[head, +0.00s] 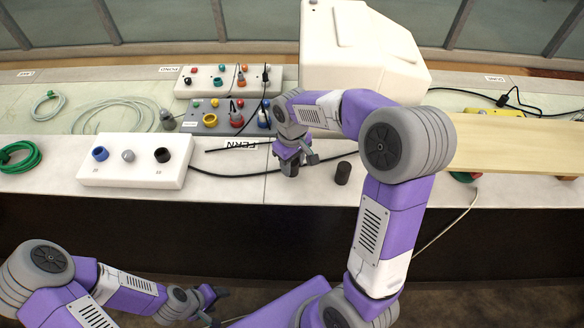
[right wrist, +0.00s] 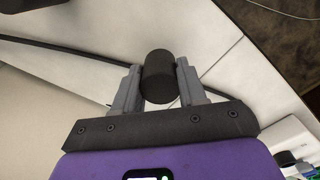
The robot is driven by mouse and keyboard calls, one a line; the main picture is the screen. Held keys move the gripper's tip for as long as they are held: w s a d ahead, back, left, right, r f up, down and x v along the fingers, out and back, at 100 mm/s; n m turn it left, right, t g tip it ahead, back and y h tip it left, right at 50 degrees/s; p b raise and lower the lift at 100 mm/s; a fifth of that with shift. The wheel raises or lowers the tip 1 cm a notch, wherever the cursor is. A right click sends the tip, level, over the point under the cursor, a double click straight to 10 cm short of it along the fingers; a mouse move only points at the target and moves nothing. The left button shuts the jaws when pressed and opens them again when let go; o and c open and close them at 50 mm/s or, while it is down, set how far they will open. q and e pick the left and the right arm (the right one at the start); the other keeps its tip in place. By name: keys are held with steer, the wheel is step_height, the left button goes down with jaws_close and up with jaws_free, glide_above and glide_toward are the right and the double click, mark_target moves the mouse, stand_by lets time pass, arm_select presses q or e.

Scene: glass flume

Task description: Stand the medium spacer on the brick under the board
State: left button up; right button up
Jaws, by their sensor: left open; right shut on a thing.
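My right gripper (head: 290,168) is low over the front part of the bench. In the right wrist view its fingers (right wrist: 160,88) are shut on a dark cylindrical spacer (right wrist: 159,72). A second dark cylinder (head: 343,173) stands upright on the bench to the right of this gripper. I cannot tell from size which is the medium one. The pale wooden board (head: 520,145) lies at the right, its left end partly behind my right arm. Small brownish pieces (head: 567,178) show under its front edge; I cannot clearly make out the brick. My left gripper (head: 208,299) is open and empty, below the bench front.
A white block with knobs (head: 135,162) stands at the left front, with coiled cables (head: 17,157) near it. Socket panels (head: 222,117) and a large white housing (head: 362,55) stand behind. A black cable (head: 225,173) runs across the bench by my right gripper.

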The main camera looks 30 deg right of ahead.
steer(key=shift+f, duration=1.05)
steer(key=shift+f, duration=0.15)
steer(key=o, duration=1.1)
steer(key=shift+r, duration=0.2)
step_height(320, 180, up, 12)
steer(key=shift+f+p, duration=0.1)
steer(key=shift+p, duration=1.05)
